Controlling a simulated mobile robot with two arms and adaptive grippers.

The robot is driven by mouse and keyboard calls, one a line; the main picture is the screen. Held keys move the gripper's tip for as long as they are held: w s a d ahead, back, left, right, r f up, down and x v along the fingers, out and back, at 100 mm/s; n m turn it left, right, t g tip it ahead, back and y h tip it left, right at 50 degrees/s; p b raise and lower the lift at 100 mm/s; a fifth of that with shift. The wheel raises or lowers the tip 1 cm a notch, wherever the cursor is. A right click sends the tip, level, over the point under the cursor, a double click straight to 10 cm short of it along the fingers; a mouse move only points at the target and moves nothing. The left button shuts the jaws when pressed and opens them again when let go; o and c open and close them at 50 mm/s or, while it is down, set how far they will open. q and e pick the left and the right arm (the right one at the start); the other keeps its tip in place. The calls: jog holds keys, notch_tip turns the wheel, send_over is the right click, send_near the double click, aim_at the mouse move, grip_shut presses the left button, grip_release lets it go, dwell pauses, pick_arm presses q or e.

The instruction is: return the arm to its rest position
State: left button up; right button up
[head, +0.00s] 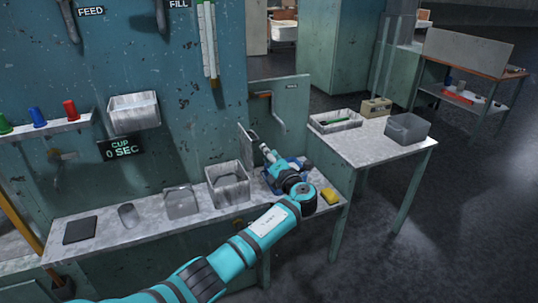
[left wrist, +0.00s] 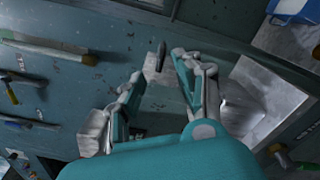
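My left arm, teal with dark bands, reaches in from the lower left in the head view. Its gripper (head: 267,152) is over the right end of the metal bench (head: 150,211), close to a small grey upright plate (head: 246,142). In the left wrist view the two fingers of the left gripper (left wrist: 157,66) are apart. A pale plate with a dark handle-like piece (left wrist: 158,55) shows between or beyond the fingertips; I cannot tell whether they touch it. No object is clearly held. My right gripper is in neither view.
Below the gripper is a blue item (head: 273,182), partly hidden by the arm. A side table (head: 375,150) holds a tray (head: 335,121) and a grey bin (head: 407,128). Open floor lies at right.

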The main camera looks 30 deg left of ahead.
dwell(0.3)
pick_arm(q)
jog(key=s+d+f+n+g+h, duration=0.1)
jog(key=s+f+n+h, duration=0.2)
jog(key=f, duration=1)
jog(key=s+f+n+g+h, duration=0.15)
jog(key=s+f, duration=0.25)
jog(key=f, duration=0.9)
jog(key=s+d+f+n+g+h+b, duration=0.15)
jog(key=s+f+n, duration=0.25)
jog(key=s+f, duration=0.45)
jog(key=s+d+f+n+g+h, duration=0.25)
jog(key=s+f+n, duration=0.3)
jog(key=f, duration=0.65)
jog(key=s+d+f+n+g+h, duration=0.1)
jog(key=s+f+n, duration=0.5)
jog(key=s, duration=0.8)
jog(key=s+d+f+n+g+h, duration=0.2)
jog(key=s+f+n, duration=0.4)
jog(key=s, duration=0.9)
jog(key=s+d+f+n+g+h+b, duration=0.1)
jog(key=s+f+n, duration=0.5)
jog(key=s, duration=0.8)
jog(key=d+n+h, duration=0.1)
jog(key=n, duration=0.2)
jog(key=shift+s+d, duration=0.15)
jog(key=shift+s, duration=0.1)
jog(key=shift+s, duration=0.1)
